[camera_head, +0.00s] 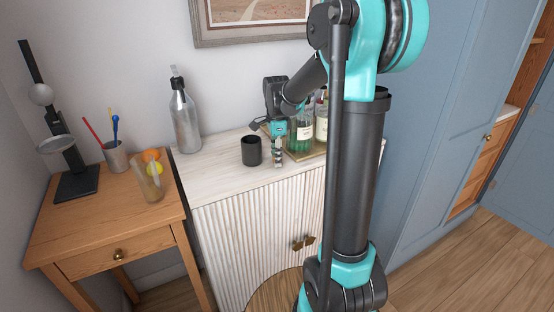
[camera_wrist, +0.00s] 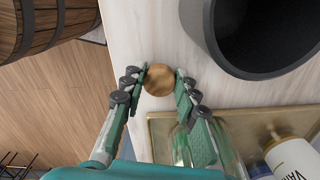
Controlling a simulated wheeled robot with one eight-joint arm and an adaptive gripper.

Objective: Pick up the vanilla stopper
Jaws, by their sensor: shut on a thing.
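A round wooden stopper (camera_wrist: 158,79) shows between the fingertips of my gripper (camera_wrist: 160,74) in the wrist view. My gripper is shut on it from both sides. In the head view my gripper (camera_head: 278,158) points down over the cabinet top, between the dark cup and the tray. The stopper is too small to make out there. I cannot tell whether the stopper touches the cabinet top.
A dark cup (camera_head: 251,151) stands close left of my gripper. A gold-rimmed tray (camera_wrist: 157,130) holds several bottles, including a green one (camera_head: 301,135). A grey bottle (camera_head: 186,122) stands behind left. The front of the white cabinet top (camera_head: 215,180) is clear. A barrel (camera_wrist: 50,22) stands below.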

